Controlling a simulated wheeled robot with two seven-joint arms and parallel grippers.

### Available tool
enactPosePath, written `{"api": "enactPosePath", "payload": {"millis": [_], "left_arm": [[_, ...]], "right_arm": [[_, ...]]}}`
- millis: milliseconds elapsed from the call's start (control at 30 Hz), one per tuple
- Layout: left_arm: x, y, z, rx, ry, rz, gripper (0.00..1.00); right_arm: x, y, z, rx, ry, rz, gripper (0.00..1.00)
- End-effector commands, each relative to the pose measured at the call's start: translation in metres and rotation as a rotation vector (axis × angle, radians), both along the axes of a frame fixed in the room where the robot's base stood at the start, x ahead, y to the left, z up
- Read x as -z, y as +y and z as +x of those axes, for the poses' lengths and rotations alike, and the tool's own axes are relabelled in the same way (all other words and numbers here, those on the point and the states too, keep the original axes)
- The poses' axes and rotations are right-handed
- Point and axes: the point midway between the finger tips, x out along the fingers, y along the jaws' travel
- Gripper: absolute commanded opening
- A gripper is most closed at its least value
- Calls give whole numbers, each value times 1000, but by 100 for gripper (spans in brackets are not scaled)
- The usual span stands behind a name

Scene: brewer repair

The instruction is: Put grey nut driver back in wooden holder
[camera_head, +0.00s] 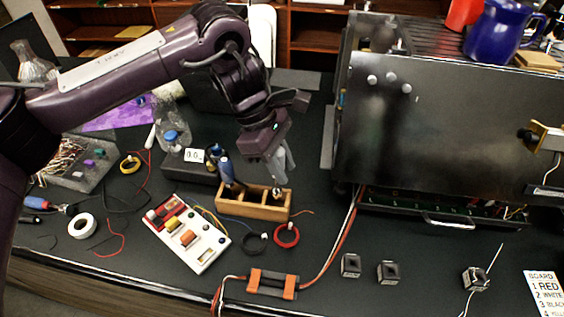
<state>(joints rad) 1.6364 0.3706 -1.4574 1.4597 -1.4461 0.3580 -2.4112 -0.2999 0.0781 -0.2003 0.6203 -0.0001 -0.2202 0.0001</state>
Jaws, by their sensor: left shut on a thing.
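My left gripper (271,158) points down above the right end of the wooden holder (250,210). It is shut on the grey nut driver (278,172), which is largely hidden by the fingers. The driver's lower end is at or just above the holder's right part; I cannot tell whether it is inside a slot. A blue-handled driver (226,170) stands upright in the left part of the holder.
The large metal brewer (430,130) stands to the right. A white tester box (186,234), black coil (254,243) and red coil (287,236) lie in front of the holder. A clear bottle (172,130) stands behind left.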

Motion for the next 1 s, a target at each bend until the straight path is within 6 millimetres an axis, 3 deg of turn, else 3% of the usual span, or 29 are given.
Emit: {"api": "enactPosePath", "payload": {"millis": [433, 1000], "left_arm": [[2, 0, 0, 0, -1, 0, 0], [22, 0, 0, 0, -1, 0, 0]], "right_arm": [[1, -2, 0, -1, 1, -2, 47], [14, -2, 0, -1, 0, -3, 47]]}}
